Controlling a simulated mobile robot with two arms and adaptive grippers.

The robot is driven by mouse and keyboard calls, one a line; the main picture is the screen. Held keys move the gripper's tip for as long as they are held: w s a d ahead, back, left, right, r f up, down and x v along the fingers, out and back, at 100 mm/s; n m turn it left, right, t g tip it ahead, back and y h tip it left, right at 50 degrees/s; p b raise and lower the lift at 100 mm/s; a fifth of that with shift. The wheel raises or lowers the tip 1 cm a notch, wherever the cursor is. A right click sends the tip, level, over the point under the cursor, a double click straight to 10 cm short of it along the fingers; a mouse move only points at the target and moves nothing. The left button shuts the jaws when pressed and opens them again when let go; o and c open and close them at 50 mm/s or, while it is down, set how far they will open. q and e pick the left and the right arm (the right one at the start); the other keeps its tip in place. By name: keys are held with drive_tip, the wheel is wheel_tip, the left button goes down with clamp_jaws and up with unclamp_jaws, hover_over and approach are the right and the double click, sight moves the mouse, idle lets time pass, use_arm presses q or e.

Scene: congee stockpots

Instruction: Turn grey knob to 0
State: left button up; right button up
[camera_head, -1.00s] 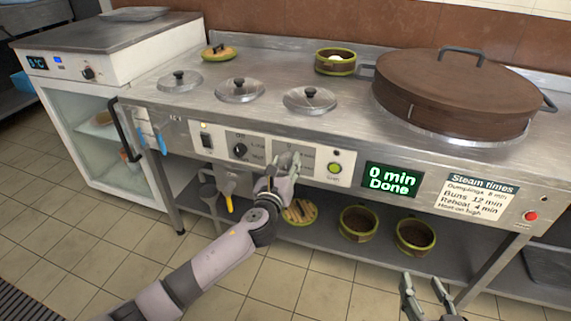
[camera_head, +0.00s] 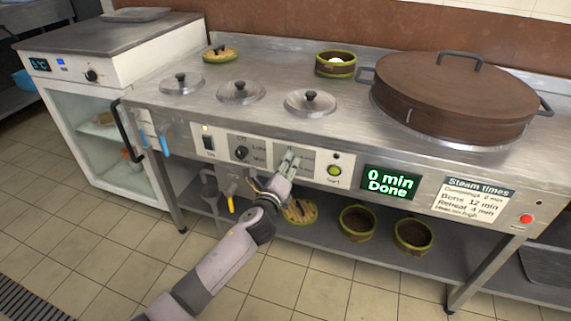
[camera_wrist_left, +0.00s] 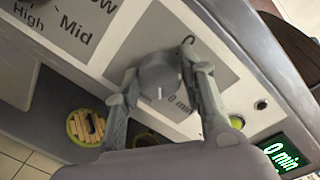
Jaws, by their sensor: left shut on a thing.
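The grey knob (camera_wrist_left: 160,76) sits on a grey panel plate (camera_wrist_left: 200,35) with a printed 0 above it and a minute label below it in the left wrist view. A small white mark shows on the knob's lower part, toward the minute label. My left gripper (camera_wrist_left: 167,72) has one finger on each side of the knob and is shut on it. In the head view my left gripper (camera_head: 290,160) is at the front control panel and hides the knob. My right gripper is out of view.
A green-lit button (camera_head: 334,170) and a display (camera_head: 391,182) reading "0 min Done" are to the right. Lidded pots and a large steamer (camera_head: 455,95) stand above.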

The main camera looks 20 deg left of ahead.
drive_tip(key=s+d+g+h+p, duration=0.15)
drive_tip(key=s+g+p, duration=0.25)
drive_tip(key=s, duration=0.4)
use_arm(q)
drive_tip(key=shift+f+n+t+h+p, duration=0.1)
drive_tip(key=shift+n+h+p, duration=0.45)
drive_tip(key=shift+n, duration=3.8)
drive_tip(key=shift+f+n+t+h+p, duration=0.15)
drive_tip(key=shift+n+p, duration=0.65)
drive_tip(key=shift+n, duration=3.6)
drive_tip(key=shift+f+n+t+h+p, duration=0.1)
drive_tip(key=shift+n+h+p, duration=0.45)
drive_tip(key=shift+n, duration=3.8)
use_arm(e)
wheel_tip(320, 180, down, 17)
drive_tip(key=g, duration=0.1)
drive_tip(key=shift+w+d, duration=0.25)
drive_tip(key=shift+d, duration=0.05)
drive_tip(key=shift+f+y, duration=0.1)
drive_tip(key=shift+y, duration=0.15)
use_arm(q)
drive_tip(key=o, duration=1.1)
drive_tip(key=shift+o, duration=0.2)
